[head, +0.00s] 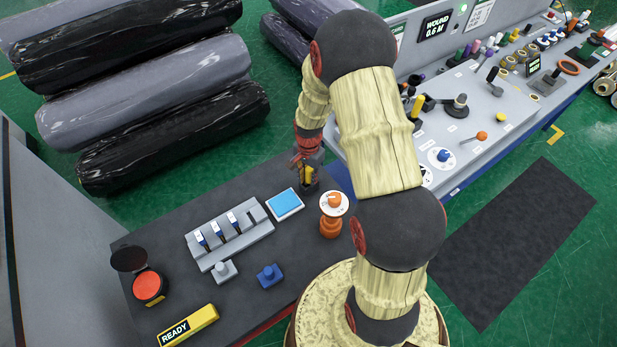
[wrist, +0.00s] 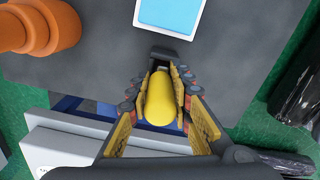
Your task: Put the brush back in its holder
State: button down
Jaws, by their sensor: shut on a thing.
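My gripper (head: 306,164) is low over the far right part of the dark table, its fingers pointing down. In the wrist view its fingers (wrist: 161,82) are closed around the brush (wrist: 159,100), of which only the rounded yellow handle shows. The brush also shows in the head view as a small yellow patch (head: 307,174). A small dark holder (head: 309,186) stands on the table right below the gripper. The brush's lower end is hidden, so I cannot tell whether it is inside the holder.
A grey rack (head: 229,236), stamps, a red ink pot (head: 148,287) and a yellow READY block (head: 188,325) lie farther left. The control console (head: 470,110) borders the right.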

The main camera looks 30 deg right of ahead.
jog(key=c, duration=1.5)
grip_release()
jog(key=shift+c, duration=0.2)
notch_tip(320, 180, up, 12)
